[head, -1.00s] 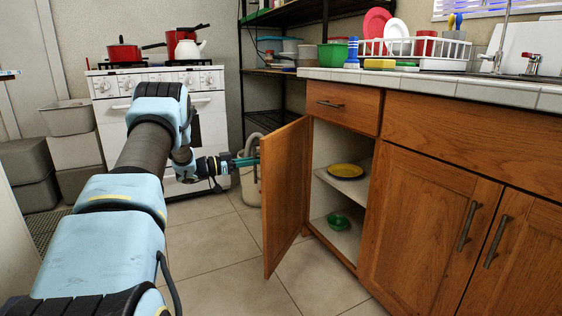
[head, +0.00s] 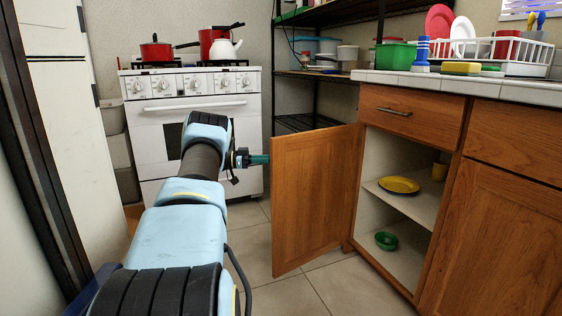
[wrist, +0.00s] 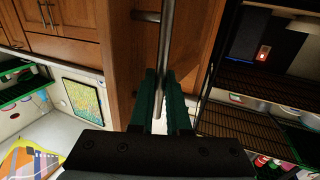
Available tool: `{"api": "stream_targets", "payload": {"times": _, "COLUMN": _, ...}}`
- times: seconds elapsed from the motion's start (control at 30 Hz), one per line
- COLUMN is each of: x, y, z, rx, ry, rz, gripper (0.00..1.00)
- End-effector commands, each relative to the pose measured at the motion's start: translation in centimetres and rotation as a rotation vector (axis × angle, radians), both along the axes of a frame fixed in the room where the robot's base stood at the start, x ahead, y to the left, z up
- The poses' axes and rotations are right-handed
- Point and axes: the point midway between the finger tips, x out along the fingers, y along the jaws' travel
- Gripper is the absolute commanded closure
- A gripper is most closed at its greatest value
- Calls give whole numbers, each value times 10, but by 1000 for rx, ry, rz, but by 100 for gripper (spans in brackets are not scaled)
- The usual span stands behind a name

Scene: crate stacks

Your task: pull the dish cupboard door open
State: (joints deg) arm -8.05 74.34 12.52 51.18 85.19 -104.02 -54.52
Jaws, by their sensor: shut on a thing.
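The dish cupboard door (head: 310,200) is a brown wooden panel that stands wide open, swung out to the left of the cupboard. The head view hides the handle behind the door.
A white stove (head: 192,125) with red pots and a white kettle stands behind my arm. A black wire shelf (head: 318,75) stands behind the door. A counter (head: 450,84) with a dish rack (head: 505,58) is at right. Tiled floor (head: 320,285) is free below the door.

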Motion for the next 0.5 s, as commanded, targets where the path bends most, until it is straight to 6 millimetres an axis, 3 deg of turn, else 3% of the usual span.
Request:
{"api": "stream_targets", "payload": {"times": 0.47, "x": 0, "y": 2, "z": 1, "rx": -1, "ry": -1, "rz": -7, "gripper": 100}}
{"api": "stream_targets", "payload": {"times": 0.5, "x": 0, "y": 2, "z": 1, "rx": -2, "ry": -1, "rz": -7, "gripper": 82}}
